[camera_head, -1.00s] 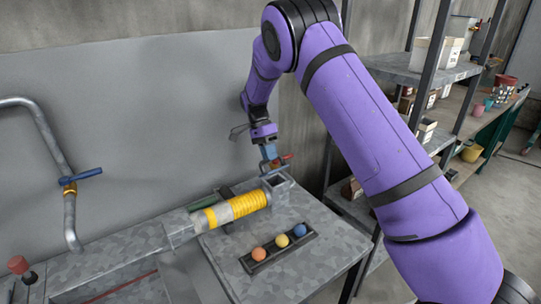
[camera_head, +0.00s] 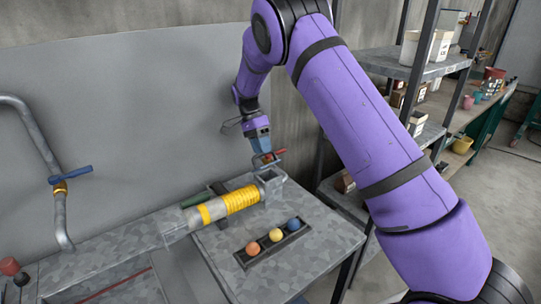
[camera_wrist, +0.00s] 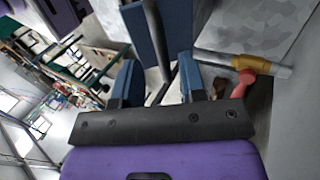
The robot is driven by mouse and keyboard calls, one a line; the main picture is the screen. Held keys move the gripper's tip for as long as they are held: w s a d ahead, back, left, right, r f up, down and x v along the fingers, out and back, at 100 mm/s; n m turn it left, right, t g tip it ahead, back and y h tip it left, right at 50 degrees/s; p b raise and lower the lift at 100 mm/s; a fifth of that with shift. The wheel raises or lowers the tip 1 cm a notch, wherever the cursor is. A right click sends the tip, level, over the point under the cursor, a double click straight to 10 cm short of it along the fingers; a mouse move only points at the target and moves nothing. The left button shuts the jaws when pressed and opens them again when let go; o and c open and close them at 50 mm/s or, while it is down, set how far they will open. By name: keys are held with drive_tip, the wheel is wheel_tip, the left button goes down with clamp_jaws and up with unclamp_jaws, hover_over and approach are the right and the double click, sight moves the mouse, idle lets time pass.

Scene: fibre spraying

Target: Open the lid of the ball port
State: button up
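The ball port looks to be the grey metal box (camera_head: 271,179) at the right end of the yellow-ribbed tube (camera_head: 232,202), on the grey table. A red handle (camera_head: 272,155) stands just above and behind it; it also shows in the wrist view (camera_wrist: 243,84). My gripper (camera_head: 262,150) is above the port, pointing down, close to the red handle. In the wrist view, its blue fingers (camera_wrist: 158,82) stand apart, with a dark bar (camera_wrist: 157,40) seen between them. I cannot tell whether they touch it. The lid is not clearly distinguishable in the head view.
A dark tray (camera_head: 281,246) holds an orange, a yellow and a blue ball in front of the tube. A pipe with a blue-handled valve (camera_head: 72,175) stands at left. Metal shelves (camera_head: 425,70) with containers stand close at right. The table's front right is clear.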

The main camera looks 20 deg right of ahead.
drive_tip(key=r, duration=0.1)
drive_tip(key=s+r, duration=0.1)
drive_tip(key=shift+r, duration=0.4)
drive_tip(key=s+r, duration=0.1)
drive_tip(key=s, duration=1.4)
drive_tip(key=shift+r, duration=0.15)
drive_tip(key=shift+d, duration=0.1)
drive_tip(key=shift+c, duration=0.2)
drive_tip(key=shift+w+d+t, duration=0.1)
drive_tip(key=shift+t, duration=0.2)
clamp_jaws()
drive_tip(key=w+d+r+t+y, duration=0.25)
drive_tip(key=w+r+t, duration=0.25)
drive_tip(key=t, duration=0.4)
drive_tip(key=shift+y, duration=0.25)
drive_tip(key=x, duration=0.3)
drive_tip(key=w+x, duration=0.1)
drive_tip(key=x, duration=0.3)
drive_tip(key=w+a+r+x, duration=0.1)
drive_tip(key=x, duration=0.3)
drive_tip(key=shift+f, duration=0.2)
drive_tip(key=shift+w+a, duration=0.2)
drive_tip(key=shift+w, duration=0.5)
